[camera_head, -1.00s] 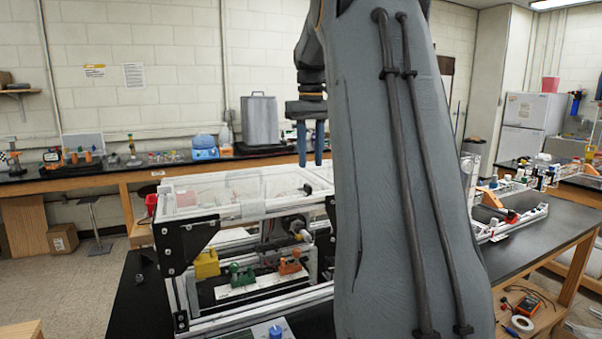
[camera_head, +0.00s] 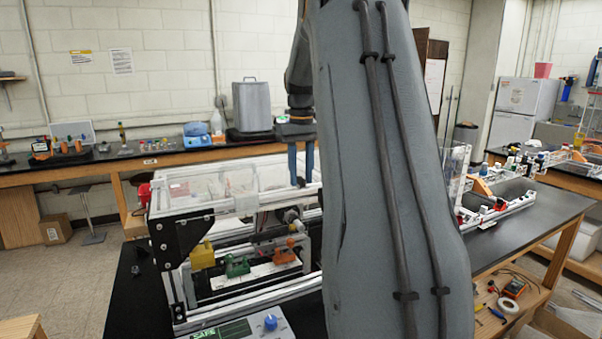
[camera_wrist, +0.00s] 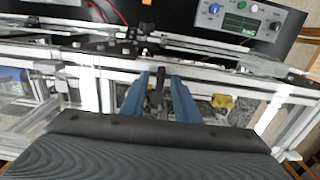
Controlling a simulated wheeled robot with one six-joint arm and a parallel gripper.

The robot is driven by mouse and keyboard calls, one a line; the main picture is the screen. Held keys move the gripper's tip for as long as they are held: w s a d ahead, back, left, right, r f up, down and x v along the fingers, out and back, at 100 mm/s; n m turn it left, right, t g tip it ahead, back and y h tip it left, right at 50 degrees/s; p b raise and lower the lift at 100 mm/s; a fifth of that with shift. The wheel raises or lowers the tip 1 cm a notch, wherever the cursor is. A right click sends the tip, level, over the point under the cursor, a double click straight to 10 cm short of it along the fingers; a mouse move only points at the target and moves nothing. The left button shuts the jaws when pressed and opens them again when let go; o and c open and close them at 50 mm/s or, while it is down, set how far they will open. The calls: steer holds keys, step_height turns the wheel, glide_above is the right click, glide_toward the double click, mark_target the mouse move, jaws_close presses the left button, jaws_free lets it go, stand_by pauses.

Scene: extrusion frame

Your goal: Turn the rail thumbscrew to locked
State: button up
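The rail thumbscrew, a small black part, sits on the top rail of the extrusion frame and shows between my fingers in the wrist view (camera_wrist: 157,80). In the head view it is a dark spot (camera_head: 301,182) by the fingertips. My gripper (camera_head: 301,180) points down at the top rail, its two blue fingers one on each side of the thumbscrew. The fingers (camera_wrist: 158,85) stand apart with gaps beside the black part, so they look open. I cannot read the thumbscrew's locked or unlocked mark. My arm hides the frame's right part.
The frame has clear top panels and a black corner bracket (camera_head: 172,236). Yellow (camera_head: 203,256), green (camera_head: 237,267) and orange (camera_head: 284,254) parts are inside it. A control box with a blue knob (camera_head: 270,322) and a "SAFE" display (camera_head: 222,331) stands in front.

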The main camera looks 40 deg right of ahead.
steer(key=shift+c, duration=0.4)
jaws_close()
steer(key=shift+m, duration=0.3)
steer(key=m, duration=1.1)
steer(key=shift+m+b, duration=0.35)
steer(key=shift+m, duration=0.05)
steer(key=m, duration=0.5)
steer(key=shift+b, duration=0.3)
steer(key=shift+r+m, duration=0.1)
steer(key=shift+m, duration=0.2)
